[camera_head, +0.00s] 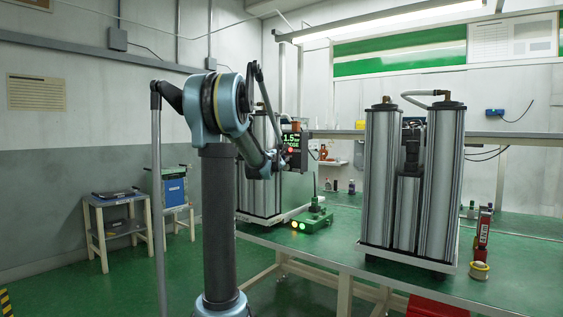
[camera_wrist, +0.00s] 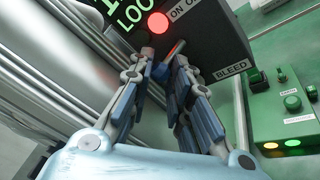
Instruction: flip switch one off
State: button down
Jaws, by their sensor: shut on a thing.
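The black control box (camera_head: 296,158) hangs on the far sieve column unit, with a green readout and a lit red lamp. In the wrist view the box (camera_wrist: 215,40) shows its red lamp (camera_wrist: 158,22), ON and OFF lettering partly cut off, and a BLEED label. A small switch lever (camera_wrist: 177,47) with a reddish edge sticks out below the lettering. My gripper (camera_wrist: 165,60) has its fingertips closed around the lever, which is partly hidden between them. Which way the lever is thrown I cannot tell. In the head view my arm hides much of my gripper (camera_head: 277,160).
A green device (camera_wrist: 286,110) with buttons and lit amber and green lamps stands on the bench below the box. Metal columns (camera_wrist: 60,70) rise close to my gripper's left.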

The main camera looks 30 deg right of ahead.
jog(key=shift+s+d+n+t+y, duration=0.15)
jog(key=shift+s+n+t+y, duration=0.3)
jog(key=shift+n+t+y, duration=0.45)
jog(key=shift+s+d+r+n+t+y, duration=0.1)
jog(key=shift+s+d+n+t+y, duration=0.5)
jog(key=shift+n+y, duration=1.45)
jog(key=shift+s+d+f+n+t+y, duration=0.1)
jog(key=shift+s+d+n+t+y, duration=0.75)
jog(key=shift+y, duration=1.95)
jog(key=shift+s+d+r+n+t+y, duration=0.15)
jog(key=shift+s+d+n+y, duration=0.2)
jog(key=shift+n+y, duration=1.85)
jog(key=shift+y, duration=0.45)
jog(key=c, duration=1.5)
grip_release()
